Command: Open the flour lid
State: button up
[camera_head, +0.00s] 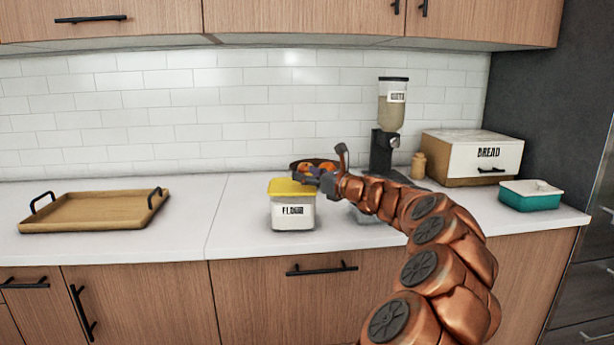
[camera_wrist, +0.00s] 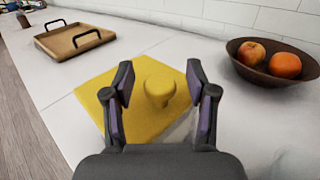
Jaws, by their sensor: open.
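The flour container (camera_head: 293,213) is a white box labelled FLOUR on the counter, in the middle of the head view. Its yellow lid (camera_head: 290,187) is on top of it. In the wrist view the yellow lid (camera_wrist: 140,125) has a round yellow knob (camera_wrist: 158,88). My gripper (camera_head: 322,180) is at the right side of the lid in the head view. In the wrist view my gripper (camera_wrist: 160,95) is open, with one finger on either side of the knob in the picture. I cannot tell whether the fingers touch it. The inside of the container is hidden.
A fruit bowl (camera_wrist: 275,62) is close behind the container. A wooden tray (camera_head: 95,211) lies to the left with clear counter between. A dispenser (camera_head: 390,125), a bread box (camera_head: 472,157) and a teal dish (camera_head: 530,195) stand to the right. Cabinets hang above.

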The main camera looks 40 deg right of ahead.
jog(key=shift+w, duration=0.1)
grip_shut()
dwell(0.5)
